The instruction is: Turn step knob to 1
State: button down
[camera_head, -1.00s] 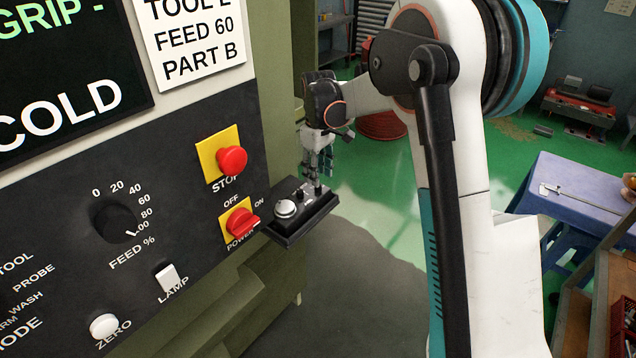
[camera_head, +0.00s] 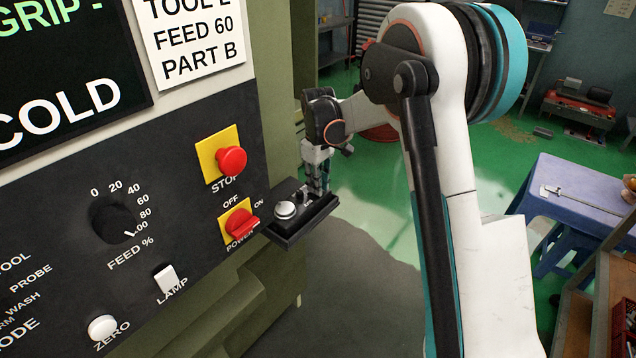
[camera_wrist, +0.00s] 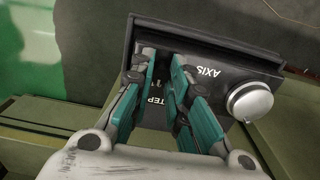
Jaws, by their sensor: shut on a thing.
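A small black control box (camera_head: 300,232) juts out at the right end of the machine panel. In the wrist view, the box face (camera_wrist: 222,62) carries the words AXIS and STEP, with a figure 1 by STEP. My gripper (camera_head: 318,190) reaches down onto the far end of the box. In the wrist view, its teal-padded fingers (camera_wrist: 163,60) stand either side of the STEP marking, shut on the step knob. The dark knob is mostly hidden between the fingers, so its pointer setting cannot be read.
A silver round dial (camera_head: 286,210) sits on the near end of the box, also seen in the wrist view (camera_wrist: 249,101). The red POWER switch (camera_head: 241,222) and red STOP button (camera_head: 232,160) are close on the left. Open green floor lies right of the box.

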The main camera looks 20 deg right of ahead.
jog(key=shift+m, duration=0.3)
jog(key=m+b, duration=0.1)
jog(key=m, duration=0.3)
jog(key=shift+m+b, duration=0.5)
jog(key=shift+m, duration=1.6)
jog(key=c, duration=1.5)
grip_release()
notch_tip(320, 180, up, 12)
